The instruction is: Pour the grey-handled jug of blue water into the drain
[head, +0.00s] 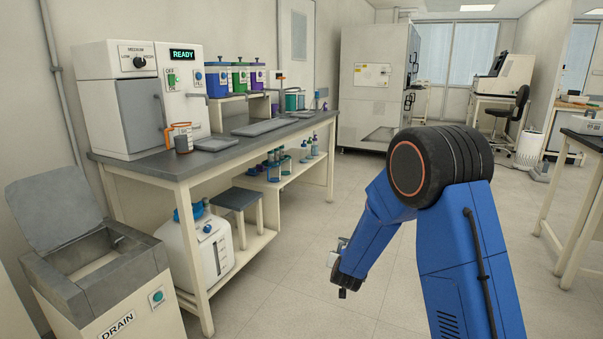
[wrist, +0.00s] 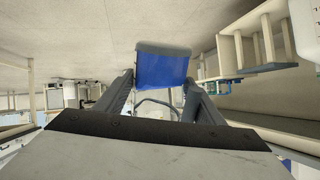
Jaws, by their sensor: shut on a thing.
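The grey-handled jug (wrist: 161,68) shows in the wrist view with blue water in it and a grey rim. My gripper (wrist: 159,84) is shut on it, one finger on each side; the exact contact on the handle is hard to make out. The head view does not clearly show the jug or the fingers, only my blue arm over the floor at centre right. The drain (head: 131,237) is a cream box with a grey top at the lower left, labelled DRAIN. Its grey lid (head: 55,205) is raised. My arm is well to the right of it.
A bench (head: 160,172) stands behind the drain, with a READY machine (head: 137,95) and an orange-handled jug (head: 181,140). A white container (head: 196,250) and a stool (head: 238,200) are under it. The floor between bench and arm is clear.

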